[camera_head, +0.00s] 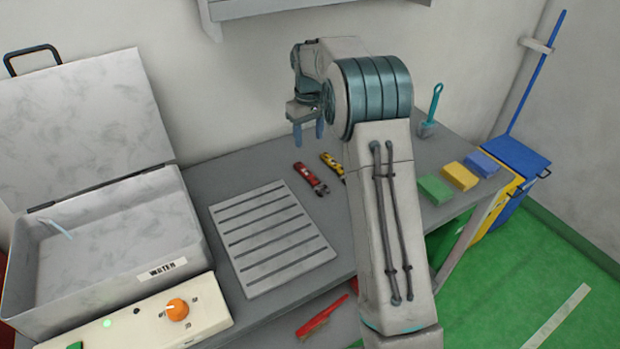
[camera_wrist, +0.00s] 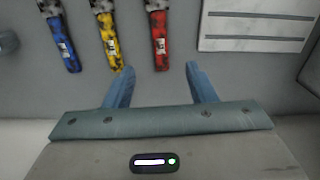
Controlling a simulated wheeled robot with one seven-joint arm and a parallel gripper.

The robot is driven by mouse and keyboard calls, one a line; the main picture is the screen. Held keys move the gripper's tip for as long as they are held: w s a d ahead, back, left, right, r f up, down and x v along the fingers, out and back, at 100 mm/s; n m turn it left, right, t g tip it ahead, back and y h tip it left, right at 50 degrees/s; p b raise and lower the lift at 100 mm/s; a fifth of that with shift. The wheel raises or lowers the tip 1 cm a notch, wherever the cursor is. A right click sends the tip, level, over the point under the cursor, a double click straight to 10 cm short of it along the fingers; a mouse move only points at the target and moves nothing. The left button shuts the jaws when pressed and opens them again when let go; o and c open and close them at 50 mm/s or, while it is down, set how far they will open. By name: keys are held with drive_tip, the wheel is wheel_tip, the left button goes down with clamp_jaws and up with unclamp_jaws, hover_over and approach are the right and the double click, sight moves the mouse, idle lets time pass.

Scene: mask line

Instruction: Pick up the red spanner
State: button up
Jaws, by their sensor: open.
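The red spanner (camera_head: 311,179) lies on the grey bench, just right of the slotted plate in the head view. In the wrist view the red spanner (camera_wrist: 160,42) stands at the top centre, its handle end between the lines of my two fingers. My gripper (camera_head: 309,131) is above the bench near the back wall, fingers pointing down. In the wrist view my gripper (camera_wrist: 160,80) is open and empty, its blue fingertips apart. A yellow spanner (camera_wrist: 110,42) and a blue spanner (camera_wrist: 62,42) lie beside the red one. The head of the red spanner is partly cut off in the wrist view.
A slotted plate (camera_head: 270,238) lies on the bench left of the spanners. A grey water bath (camera_head: 110,245) with a raised lid stands further left. Green, yellow and blue blocks (camera_head: 435,190) and a teal brush (camera_head: 430,115) are to the right. A shelf hangs on the wall above.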

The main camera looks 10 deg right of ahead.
drive_tip(key=p, duration=0.1)
hover_over(310, 175)
wheel_tip(310, 175, down, 8)
drive_tip(key=shift+w+a, duration=0.1)
drive_tip(key=shift+a, duration=0.05)
drive_tip(key=shift+f+p, duration=1.05)
drive_tip(key=shift+f, duration=1.75)
drive_tip(key=shift+c, duration=0.3)
clamp_jaws()
drive_tip(key=shift+r, duration=0.1)
